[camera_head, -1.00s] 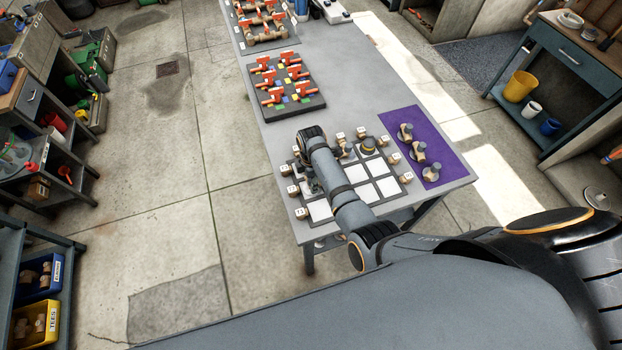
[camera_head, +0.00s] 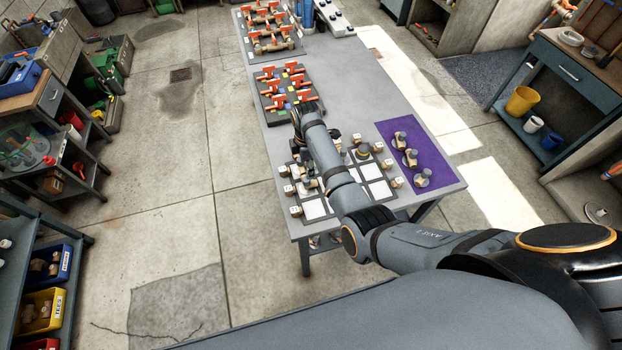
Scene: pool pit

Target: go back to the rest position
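My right arm reaches in from the right over the grey table (camera_head: 352,85). My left arm and gripper are not in view.
A dark tray (camera_head: 283,112) with red-handled valves lies just beyond my wrist. A purple mat (camera_head: 436,160) with several fittings (camera_head: 410,158) lies on the right. Another valve tray (camera_head: 273,50) stands at the far end. Floor left of the table is clear.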

